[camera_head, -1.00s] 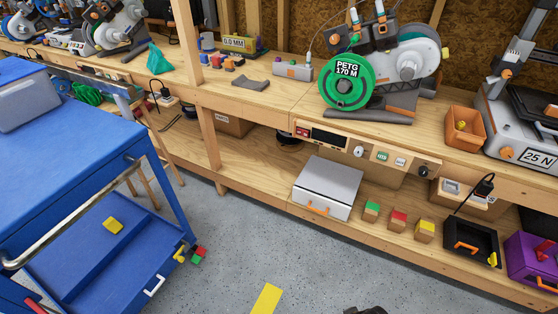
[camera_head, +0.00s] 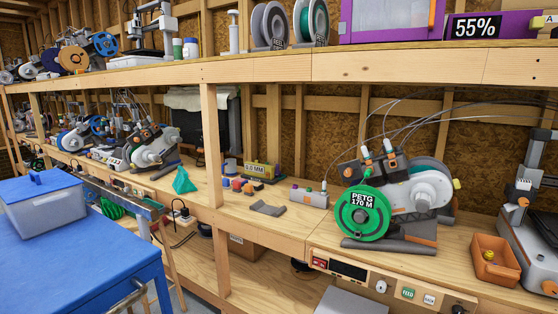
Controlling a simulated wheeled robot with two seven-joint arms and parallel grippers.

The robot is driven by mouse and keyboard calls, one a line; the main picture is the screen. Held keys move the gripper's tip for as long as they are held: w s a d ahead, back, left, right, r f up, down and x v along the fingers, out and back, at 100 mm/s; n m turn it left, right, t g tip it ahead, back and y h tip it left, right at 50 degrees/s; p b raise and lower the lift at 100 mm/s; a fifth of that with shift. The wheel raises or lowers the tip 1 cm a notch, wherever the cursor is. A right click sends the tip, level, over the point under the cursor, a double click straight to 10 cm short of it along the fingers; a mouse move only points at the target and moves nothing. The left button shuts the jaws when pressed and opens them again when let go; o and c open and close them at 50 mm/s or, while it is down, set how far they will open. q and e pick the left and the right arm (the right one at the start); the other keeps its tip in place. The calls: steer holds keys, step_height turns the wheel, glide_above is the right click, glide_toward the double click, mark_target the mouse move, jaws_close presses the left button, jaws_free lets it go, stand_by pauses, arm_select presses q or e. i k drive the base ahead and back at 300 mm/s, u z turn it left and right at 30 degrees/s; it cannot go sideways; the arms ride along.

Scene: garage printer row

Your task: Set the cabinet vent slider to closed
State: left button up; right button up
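No vent slider can be made out in this view. A purple cabinet (camera_head: 395,38) stands on the upper shelf at the top right, cut off by the top edge. It has a pale front panel and an orange strip at its right side. To its right is a purple unit with a 55% display (camera_head: 475,27), and a yellow label with an A shows at the right edge. Whether either carries the slider cannot be told. Neither of my grippers is in view.
The upper shelf (camera_head: 280,68) also bears spools and printers. On the bench below are a green PETG spool (camera_head: 362,214), an orange bin (camera_head: 494,258) and a 0.0 MM gauge (camera_head: 262,171). A blue cart (camera_head: 80,250) with a lidded box stands at the left. Wooden posts rise between shelves.

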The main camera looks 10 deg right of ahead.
mark_target(536, 23)
steer(key=z, duration=1.55)
